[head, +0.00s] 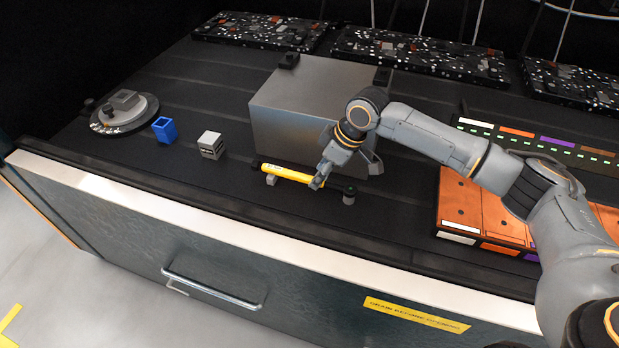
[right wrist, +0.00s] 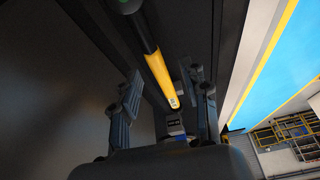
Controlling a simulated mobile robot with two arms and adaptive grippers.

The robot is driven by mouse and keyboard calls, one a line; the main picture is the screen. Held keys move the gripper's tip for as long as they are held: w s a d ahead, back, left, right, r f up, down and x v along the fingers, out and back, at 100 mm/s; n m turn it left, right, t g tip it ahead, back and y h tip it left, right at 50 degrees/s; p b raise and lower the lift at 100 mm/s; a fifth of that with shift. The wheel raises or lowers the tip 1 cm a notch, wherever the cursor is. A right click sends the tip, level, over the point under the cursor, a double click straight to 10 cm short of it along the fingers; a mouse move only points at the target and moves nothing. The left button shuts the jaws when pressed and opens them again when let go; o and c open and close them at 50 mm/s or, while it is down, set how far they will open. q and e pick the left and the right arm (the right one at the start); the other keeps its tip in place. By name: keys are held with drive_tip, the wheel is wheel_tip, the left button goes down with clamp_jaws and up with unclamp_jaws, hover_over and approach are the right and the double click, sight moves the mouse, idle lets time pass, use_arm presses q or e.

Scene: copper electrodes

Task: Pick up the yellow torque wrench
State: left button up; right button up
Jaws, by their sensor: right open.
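The yellow torque wrench (head: 285,173) lies across small grey supports on the black worktop, in front of a large grey box. Its yellow handle points left and its dark shaft runs right toward a round head near the right support. My right gripper (head: 318,181) is at the right end of the yellow handle. In the right wrist view the fingers (right wrist: 160,91) are open, one on each side of the yellow handle (right wrist: 160,76), with visible gaps. I cannot tell how far the fingers reach down around it. My left gripper is not in view.
The grey box (head: 290,110) stands right behind the wrench. A grey cube (head: 211,145), a blue open block (head: 164,130) and a round grey fixture (head: 124,113) are to the left. An orange tray (head: 470,205) is at the right. The worktop's pale front edge (head: 200,208) runs nearby.

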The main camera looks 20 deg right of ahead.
sight(308, 183)
drive_tip(key=shift+w+a+f+p, duration=0.15)
drive_tip(key=shift+f+p, duration=0.15)
drive_tip(key=shift+f, duration=0.3)
drive_tip(key=shift+w+d+f+p, duration=0.15)
drive_tip(key=shift+f+p, duration=0.1)
drive_tip(key=shift+f, duration=0.3)
drive_tip(key=shift+x, duration=1.1)
drive_tip(key=c, duration=0.8)
clamp_jaws()
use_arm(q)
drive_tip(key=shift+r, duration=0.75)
use_arm(e)
drive_tip(key=shift+r, duration=0.1)
